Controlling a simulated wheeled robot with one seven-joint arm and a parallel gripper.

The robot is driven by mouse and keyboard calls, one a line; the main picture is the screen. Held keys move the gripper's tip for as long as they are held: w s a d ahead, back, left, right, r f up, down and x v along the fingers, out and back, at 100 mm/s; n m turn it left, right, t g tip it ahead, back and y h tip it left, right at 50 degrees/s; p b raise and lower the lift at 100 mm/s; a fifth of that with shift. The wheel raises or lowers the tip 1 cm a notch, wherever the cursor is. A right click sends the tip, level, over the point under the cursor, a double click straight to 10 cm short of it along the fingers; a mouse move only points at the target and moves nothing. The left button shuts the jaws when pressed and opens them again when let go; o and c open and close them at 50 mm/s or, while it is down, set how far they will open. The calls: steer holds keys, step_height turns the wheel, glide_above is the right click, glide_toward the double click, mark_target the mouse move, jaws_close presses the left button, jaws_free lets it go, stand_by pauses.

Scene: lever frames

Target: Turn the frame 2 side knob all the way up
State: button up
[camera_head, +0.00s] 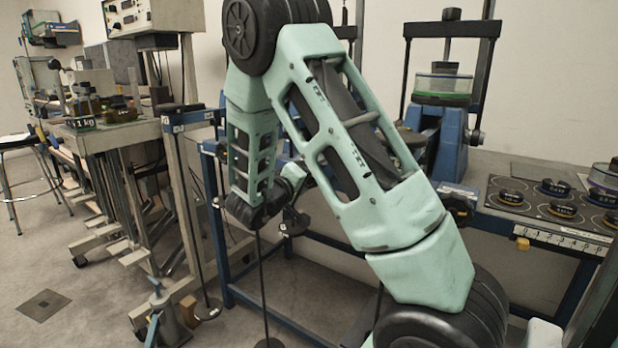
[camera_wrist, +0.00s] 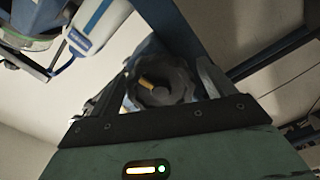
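A dark, lobed knob (camera_wrist: 165,90) with a yellow mark sits just beyond my gripper in the wrist view. My gripper (camera_wrist: 163,82) points at the knob, with one finger on its left and one on its right. The fingers stand apart, and a narrow light gap shows by the knob's left edge. I cannot tell whether the right finger touches it. The yellow mark points to the knob's upper left in the picture. In the head view my arm hides the fingertips and this knob. No frame number is readable.
A blue stand (camera_head: 452,145) with a black crossbar and a small side knob (camera_head: 476,137) stands on the bench at right. Black weights (camera_head: 557,187) lie on a dark mat beside it.

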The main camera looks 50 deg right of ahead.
steer(key=shift+a+r, duration=0.15)
steer(key=shift+a, duration=0.1)
steer(key=a+p, duration=0.3)
steer(key=a, duration=0.2)
steer(key=shift+s+a, duration=0.1)
steer(key=shift+a, duration=0.2)
steer(key=shift+a, duration=0.1)
